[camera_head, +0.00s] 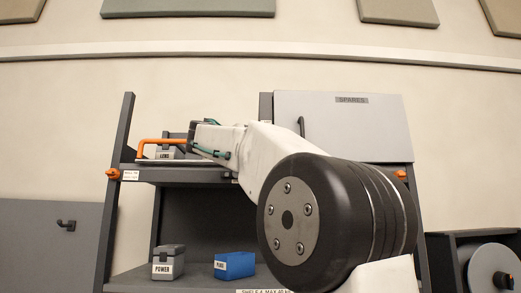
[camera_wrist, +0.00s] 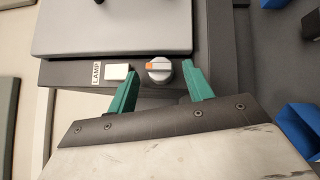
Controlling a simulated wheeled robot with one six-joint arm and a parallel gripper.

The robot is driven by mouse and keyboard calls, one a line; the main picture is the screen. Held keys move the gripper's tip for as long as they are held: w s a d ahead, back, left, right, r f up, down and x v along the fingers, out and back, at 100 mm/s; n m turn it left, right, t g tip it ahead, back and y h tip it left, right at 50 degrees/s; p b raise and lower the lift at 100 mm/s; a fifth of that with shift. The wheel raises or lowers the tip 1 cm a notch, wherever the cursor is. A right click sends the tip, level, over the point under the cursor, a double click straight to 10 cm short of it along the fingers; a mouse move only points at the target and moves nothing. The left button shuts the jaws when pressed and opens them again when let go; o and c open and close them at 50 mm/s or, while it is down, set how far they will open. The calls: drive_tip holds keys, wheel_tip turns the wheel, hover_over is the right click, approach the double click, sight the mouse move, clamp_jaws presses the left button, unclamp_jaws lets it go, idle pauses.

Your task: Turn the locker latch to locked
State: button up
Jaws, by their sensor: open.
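The grey locker (camera_head: 350,128) labelled SPARES stands at the top right of the shelf rack in the head view, with a dark upright handle (camera_head: 301,126). In the wrist view a round pale knob (camera_wrist: 160,69) with an orange mark sits on a dark strip below a grey panel. I cannot tell for sure that this knob is the locker latch. My gripper (camera_wrist: 158,76) is open and empty, its green fingertips on either side of the knob, with visible gaps. In the head view my gripper (camera_head: 206,140) is left of the locker, and no knob shows there.
A white switch (camera_wrist: 117,72) labelled LAMP sits left of the knob, near a fingertip. An orange bar (camera_head: 160,141) and a small grey box (camera_head: 165,153) are on the upper shelf.

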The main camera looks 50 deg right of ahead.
drive_tip(key=shift+d, duration=0.15)
drive_tip(key=c, duration=0.9)
drive_tip(key=shift+c, duration=0.2)
drive_tip(key=shift+r, duration=0.1)
drive_tip(key=shift+s+d+r+m+t+y, duration=0.1)
drive_tip(key=shift+r+m+t+y, duration=0.1)
drive_tip(key=shift+m+y, duration=0.65)
drive_tip(key=shift+a+r+m+t+y, duration=0.1)
drive_tip(key=shift+r+m+t+y, duration=0.1)
drive_tip(key=shift+m+y, duration=0.65)
drive_tip(key=shift+s+d+r+m+t+y, duration=0.1)
drive_tip(key=shift+m+t+y, duration=0.1)
drive_tip(key=shift+m+y, duration=0.6)
